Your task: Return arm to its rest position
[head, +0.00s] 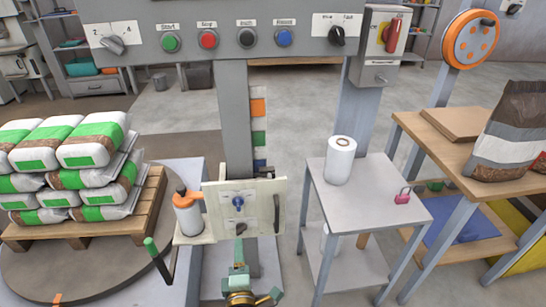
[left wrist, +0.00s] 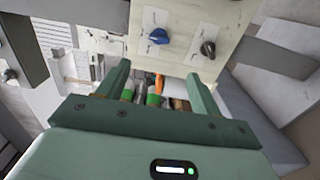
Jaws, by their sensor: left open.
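My left gripper (head: 238,256) is at the bottom middle of the head view, in front of and below a cream panel (head: 262,196) with a blue knob and a dark knob. In the left wrist view its two green fingers (left wrist: 157,88) stand apart. Nothing is held between them; orange and green parts show in the background beyond the gap. The panel also shows in the left wrist view (left wrist: 180,18), just past the fingertips. My right gripper is in neither view.
A control bar (head: 265,38) with buttons runs across the top. Stacked bags (head: 90,150) lie on a pallet (head: 150,205) at left. An orange-topped bottle (head: 187,215) stands beside the panel. A side table (head: 380,205) at right holds a white roll (head: 340,162) and a pink padlock (head: 402,197).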

